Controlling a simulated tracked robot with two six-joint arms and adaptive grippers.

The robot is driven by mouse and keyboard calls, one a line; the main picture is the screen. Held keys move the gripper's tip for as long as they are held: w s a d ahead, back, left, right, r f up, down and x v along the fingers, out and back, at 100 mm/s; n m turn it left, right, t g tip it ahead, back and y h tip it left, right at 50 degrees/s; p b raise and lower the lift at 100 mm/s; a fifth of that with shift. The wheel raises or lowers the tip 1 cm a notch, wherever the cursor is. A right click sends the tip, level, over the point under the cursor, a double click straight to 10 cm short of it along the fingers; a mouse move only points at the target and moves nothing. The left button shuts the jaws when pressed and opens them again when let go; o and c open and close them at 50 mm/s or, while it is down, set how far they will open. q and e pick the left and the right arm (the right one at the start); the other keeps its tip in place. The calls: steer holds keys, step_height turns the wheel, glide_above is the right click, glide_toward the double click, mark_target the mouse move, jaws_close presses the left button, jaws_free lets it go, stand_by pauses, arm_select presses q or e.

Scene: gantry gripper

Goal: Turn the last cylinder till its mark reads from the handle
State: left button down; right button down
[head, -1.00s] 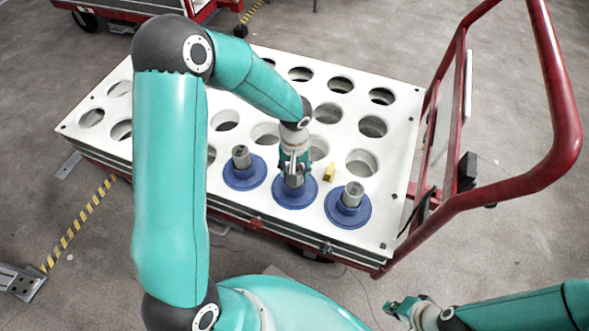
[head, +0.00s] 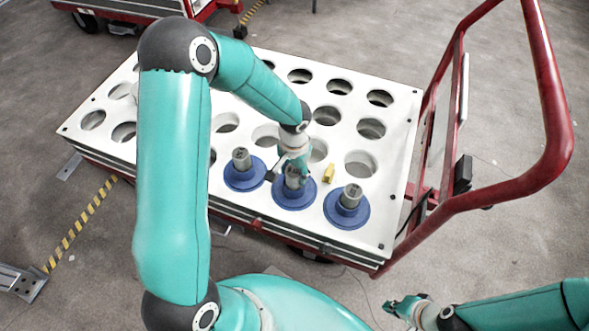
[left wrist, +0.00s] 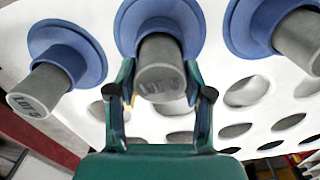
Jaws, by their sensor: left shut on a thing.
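Three grey cylinders stand upright in blue flanged collars along the near edge of a white holed plate (head: 330,220). My left gripper (head: 289,177) is shut on the middle cylinder (head: 293,170). In the left wrist view its fingers (left wrist: 166,92) flank that cylinder (left wrist: 158,66), whose dark end mark is partly visible. The right cylinder (head: 351,196) stands nearest the red handle (head: 555,85). It is at left in the wrist view (left wrist: 42,88), with a dark mark on its end. The left cylinder (head: 241,160) stands apart. My right gripper (head: 402,306) is low at right, away from the cart; its opening is unclear.
A small yellow block (head: 328,173) sits on the plate between the middle and right cylinders. Several empty holes fill the rest of the plate. A black box (head: 465,170) is on the handle frame. Another red cart (head: 200,8) stands behind.

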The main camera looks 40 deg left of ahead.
arm_select(q)
steer(key=shift+r+m, duration=0.1)
steer(key=shift+m, duration=0.2)
steer(key=shift+m+p, duration=0.45)
steer(key=shift+m, duration=0.85)
steer(key=shift+m+p, duration=0.45)
steer(key=shift+m, duration=1.05)
steer(key=shift+m+p, duration=0.65)
steer(key=shift+m, duration=0.85)
